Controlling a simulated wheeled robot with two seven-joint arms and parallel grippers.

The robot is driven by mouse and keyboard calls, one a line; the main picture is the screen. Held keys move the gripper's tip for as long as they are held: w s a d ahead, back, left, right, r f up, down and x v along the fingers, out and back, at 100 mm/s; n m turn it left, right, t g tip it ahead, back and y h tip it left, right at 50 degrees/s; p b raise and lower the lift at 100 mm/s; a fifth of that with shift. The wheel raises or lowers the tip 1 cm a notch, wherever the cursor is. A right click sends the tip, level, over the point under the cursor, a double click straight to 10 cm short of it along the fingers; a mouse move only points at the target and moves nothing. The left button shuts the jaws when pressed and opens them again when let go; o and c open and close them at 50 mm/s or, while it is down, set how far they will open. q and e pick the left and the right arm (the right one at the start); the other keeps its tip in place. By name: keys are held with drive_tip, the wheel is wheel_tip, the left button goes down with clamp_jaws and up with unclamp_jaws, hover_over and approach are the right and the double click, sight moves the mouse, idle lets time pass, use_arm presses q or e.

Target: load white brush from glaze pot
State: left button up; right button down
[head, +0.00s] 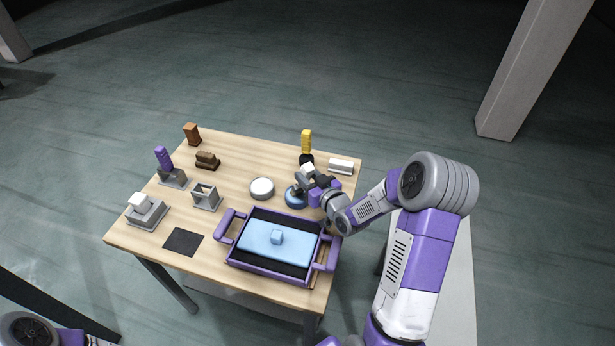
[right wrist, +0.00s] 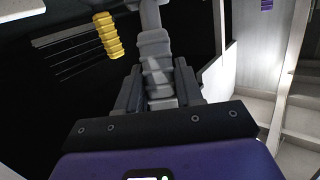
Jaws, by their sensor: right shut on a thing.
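The white brush (head: 307,169) has a pale ribbed handle. My right gripper (head: 318,183) is shut on that handle, and the brush stands roughly upright at the blue glaze pot (head: 293,202). The pot is small and round, at the right side of the wooden table. The brush's lower end is over or in the pot; the gripper partly hides it, so I cannot tell how deep it is. In the right wrist view the ribbed handle (right wrist: 154,58) looks grey in shadow and sits between the fingers. My left gripper is not in view; only part of my left arm shows at the lower left.
A yellow-handled tool (head: 307,142) stands behind the pot, beside a white block (head: 341,166). A white round dish (head: 262,188) is left of it. A purple-handled tray (head: 226,224) with a light-blue slab stands in front. A grey square holder (head: 206,197) is empty.

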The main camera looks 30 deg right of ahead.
sight(307, 165)
idle(0.6)
drive_tip(key=shift+r+p, duration=1.95)
drive_tip(key=shift+r, duration=1.55)
